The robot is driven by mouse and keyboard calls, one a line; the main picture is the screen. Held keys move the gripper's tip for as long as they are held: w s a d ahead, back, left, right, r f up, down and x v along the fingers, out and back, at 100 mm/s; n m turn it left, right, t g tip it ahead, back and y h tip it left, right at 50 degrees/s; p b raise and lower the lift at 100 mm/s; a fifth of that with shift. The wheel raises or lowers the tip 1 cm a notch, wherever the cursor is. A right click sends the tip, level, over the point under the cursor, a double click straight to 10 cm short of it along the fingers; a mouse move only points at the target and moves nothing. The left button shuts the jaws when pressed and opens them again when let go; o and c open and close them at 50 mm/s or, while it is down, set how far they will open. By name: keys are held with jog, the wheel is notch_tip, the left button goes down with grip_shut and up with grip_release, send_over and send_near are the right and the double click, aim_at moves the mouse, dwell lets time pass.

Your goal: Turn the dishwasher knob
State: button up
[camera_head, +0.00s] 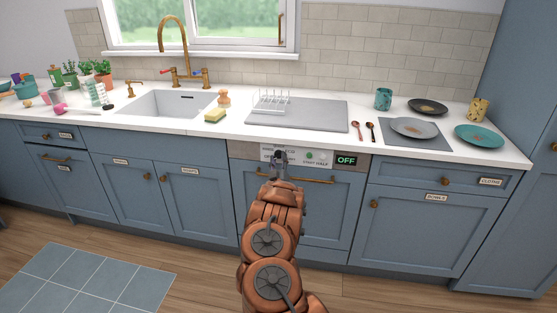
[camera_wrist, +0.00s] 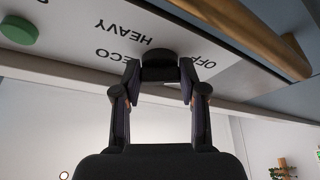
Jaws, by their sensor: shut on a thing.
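The dishwasher (camera_head: 310,205) is blue-fronted with a pale control strip (camera_head: 328,157) below the counter. My gripper (camera_head: 278,160) reaches the left part of this strip and hides the knob in the head view. In the wrist view the dark round knob (camera_wrist: 158,66) sits between the fingertips of my gripper (camera_wrist: 159,82), which is shut on it. The printed words OFF, ECO and HEAVY show upside down around the knob. The knob's pointer cannot be made out. The display (camera_head: 346,160) reads OFF.
A brass handle (camera_head: 318,181) runs along the dishwasher front just below the strip; it is close by in the wrist view (camera_wrist: 245,28). A green button (camera_wrist: 18,30) is on the panel. Plates, a drying mat and the sink are on the counter above.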

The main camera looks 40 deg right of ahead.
jog(key=o, duration=1.1)
jog(key=shift+o, duration=0.2)
jog(key=v, duration=1.2)
